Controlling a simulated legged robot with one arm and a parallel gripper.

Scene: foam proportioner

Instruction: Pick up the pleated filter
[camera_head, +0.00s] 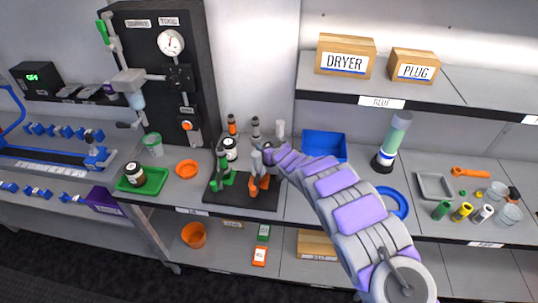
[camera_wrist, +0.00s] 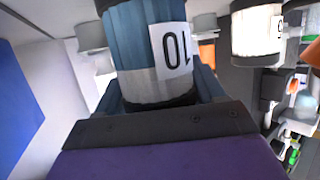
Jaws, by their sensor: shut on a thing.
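In the wrist view a blue ribbed cylinder (camera_wrist: 130,40), which looks like the pleated filter, has a white label reading 10, upside down in the picture. Its lower part is pale grey. My gripper (camera_wrist: 158,98) is shut on it around that lower part. In the head view my gripper (camera_head: 267,154) is over the back of a black base plate (camera_head: 240,202), and the held filter is too small and covered to make out. A white cylinder with a dark label mark (camera_wrist: 257,33) stands apart to the right in the wrist view.
Green (camera_head: 223,172) and orange (camera_head: 260,184) clamp-like parts stand on the black plate close to my gripper. Several small bottles (camera_head: 255,127) stand behind. A blue bin (camera_head: 325,146) is to the right, under a shelf (camera_head: 460,92). An orange ring (camera_head: 187,169) lies left.

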